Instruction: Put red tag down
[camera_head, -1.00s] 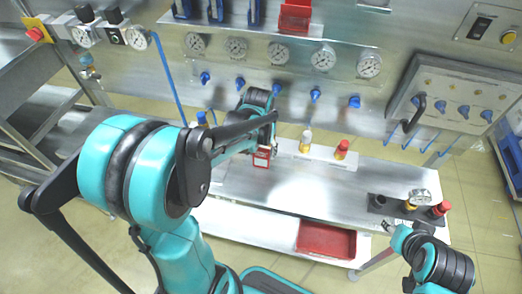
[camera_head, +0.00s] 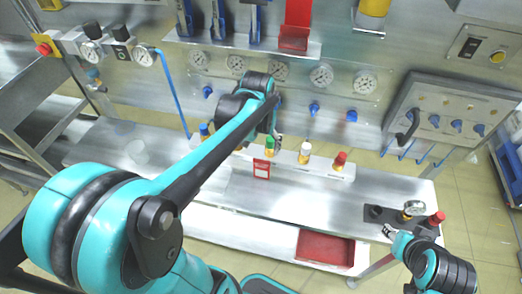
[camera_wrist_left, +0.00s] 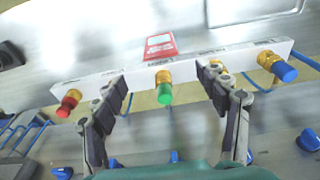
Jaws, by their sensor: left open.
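The red tag (camera_head: 262,169), a red-framed card with a white panel, rests on the metal bench at the front of the white rack. In the left wrist view the red tag (camera_wrist_left: 160,46) lies just beyond the rack, apart from my fingers. My left gripper (camera_head: 278,141) is open and empty, above and behind the rack. In the left wrist view its two fingers (camera_wrist_left: 164,78) stand apart on either side of the green-capped fitting. My right gripper (camera_head: 388,232) is at the lower right by the dark gauge block; its jaws are too small to read.
The white rack (camera_head: 328,169) carries fittings with blue, green, white and red caps. A dark block with a gauge (camera_head: 414,208) stands at the bench's right end. A red tray (camera_head: 325,248) sits on the lower shelf. The bench (camera_head: 290,199) before the rack is mostly clear.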

